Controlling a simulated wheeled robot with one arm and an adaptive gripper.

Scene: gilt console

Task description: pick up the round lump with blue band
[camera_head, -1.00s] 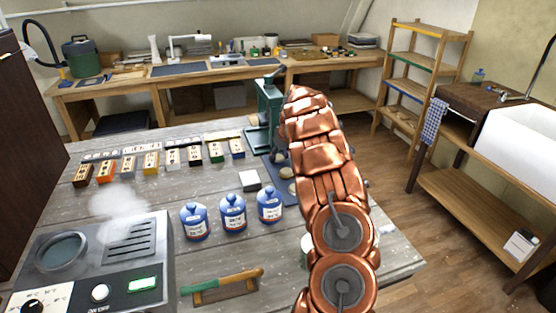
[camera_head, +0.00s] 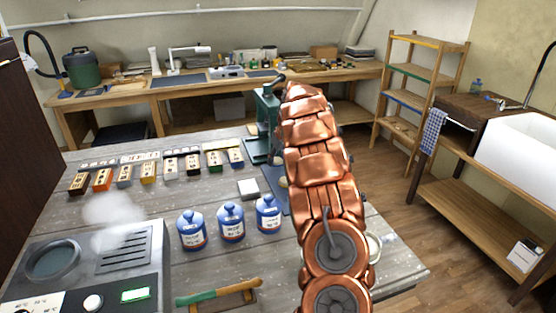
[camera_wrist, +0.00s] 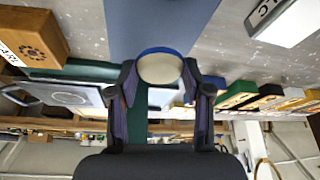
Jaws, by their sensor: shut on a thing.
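In the wrist view, the round lump with blue band (camera_wrist: 160,67) is pale cream with a blue rim around its upper edge. It sits between the two dark fingertips of my gripper (camera_wrist: 160,78), which press on its left and right sides. The blue mat (camera_wrist: 160,25) shows beyond it. In the head view my copper arm hides the gripper. A pale round lump (camera_head: 283,182) shows at the arm's left edge over the blue mat (camera_head: 272,173); I cannot tell whether it is the held one.
A green press (camera_head: 266,112) stands behind the mat. A white block (camera_head: 249,189), three blue-and-white jars (camera_head: 231,223) and a row of small labelled blocks (camera_head: 148,173) lie left of my arm. A steaming hotplate unit (camera_head: 124,250) is at front left.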

